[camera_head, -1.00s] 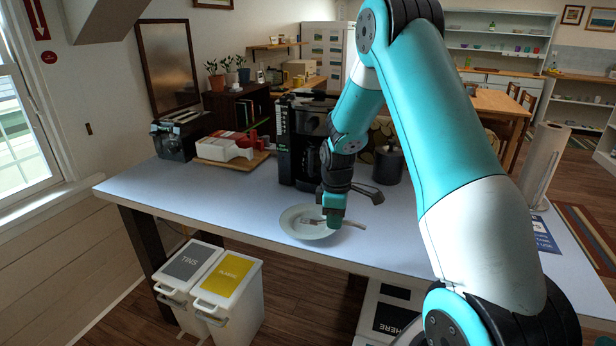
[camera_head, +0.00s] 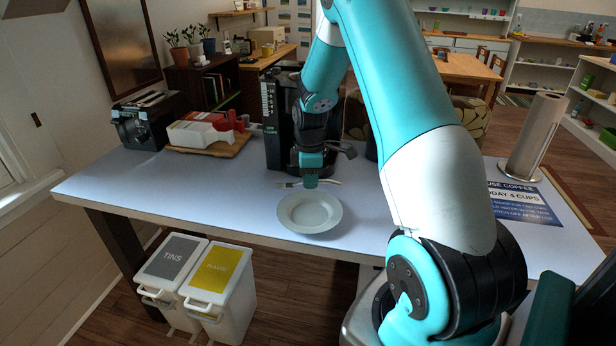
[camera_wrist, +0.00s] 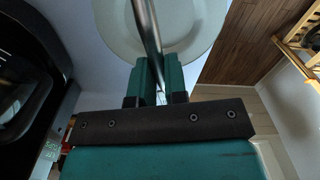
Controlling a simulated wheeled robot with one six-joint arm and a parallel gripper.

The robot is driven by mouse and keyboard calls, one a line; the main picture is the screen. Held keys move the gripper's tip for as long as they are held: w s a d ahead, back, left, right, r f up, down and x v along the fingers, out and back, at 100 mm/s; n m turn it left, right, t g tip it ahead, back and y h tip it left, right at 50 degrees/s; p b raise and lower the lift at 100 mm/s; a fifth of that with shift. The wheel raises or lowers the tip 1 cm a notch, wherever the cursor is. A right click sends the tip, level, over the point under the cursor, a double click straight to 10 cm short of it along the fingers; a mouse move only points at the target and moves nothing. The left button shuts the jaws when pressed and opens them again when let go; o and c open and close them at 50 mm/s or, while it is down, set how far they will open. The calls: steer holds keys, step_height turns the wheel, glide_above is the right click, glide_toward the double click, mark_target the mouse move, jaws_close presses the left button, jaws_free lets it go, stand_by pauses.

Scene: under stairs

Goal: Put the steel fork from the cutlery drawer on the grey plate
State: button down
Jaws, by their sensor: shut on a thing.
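The grey plate (camera_head: 310,228) lies on the pale table near its front edge and looks empty. My gripper (camera_head: 310,183) is shut on the steel fork (camera_head: 289,185). In the head view the gripper and fork appear just beyond the plate's far rim, with the fork roughly level and pointing left and right. How high it is held is hard to tell. In the wrist view the fork's thin metal length (camera_wrist: 146,30) stands between my green gripper fingers (camera_wrist: 157,80), with the plate (camera_wrist: 190,25) behind it. The fingers hide the fork's middle. The cutlery drawer cannot be made out.
A black coffee machine (camera_head: 279,125) stands close behind my gripper. A toaster (camera_head: 145,120) and a board with red and white items (camera_head: 205,135) are at the left. A paper towel roll (camera_head: 535,135) stands at the right. The tabletop (camera_head: 200,190) left of the plate is clear.

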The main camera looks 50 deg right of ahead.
steer(key=shift+f+b, duration=2.25)
steer(key=shift+f, duration=1.35)
steer(key=c, duration=0.6)
jaws_free()
steer(key=shift+r, duration=0.15)
step_height(320, 180, up, 8)
steer(key=p, duration=0.6)
